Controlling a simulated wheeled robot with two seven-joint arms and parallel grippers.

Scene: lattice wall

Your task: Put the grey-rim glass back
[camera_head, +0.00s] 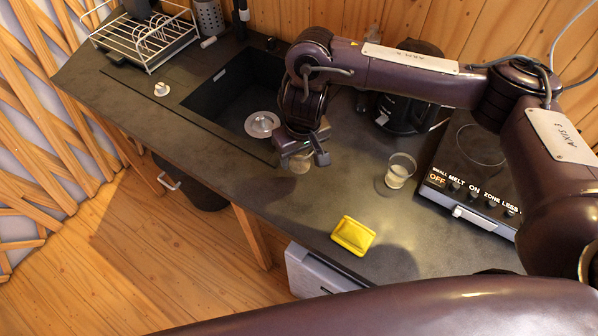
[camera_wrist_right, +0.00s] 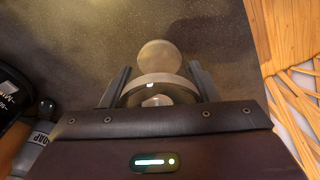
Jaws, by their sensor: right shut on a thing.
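My right gripper (camera_head: 303,150) is over the counter, just right of the sink, pointing down. It is shut on a clear glass (camera_head: 300,164), which shows partly below the fingers. In the right wrist view the glass (camera_wrist_right: 156,78) sits between the two fingers (camera_wrist_right: 158,86), with a pale greyish ring across it. Whether it touches the counter is unclear. A second clear glass (camera_head: 398,173) with pale contents or base stands on the counter left of the cooktop; its rim colour is hard to tell. My left gripper is not in view.
A white wire dish rack (camera_head: 145,40) stands at the back left. A yellow sponge or dish (camera_head: 353,236) lies near the front edge. A black kettle (camera_head: 400,112) and cooktop (camera_head: 475,160) stand right. Counter left of the sink is mostly clear.

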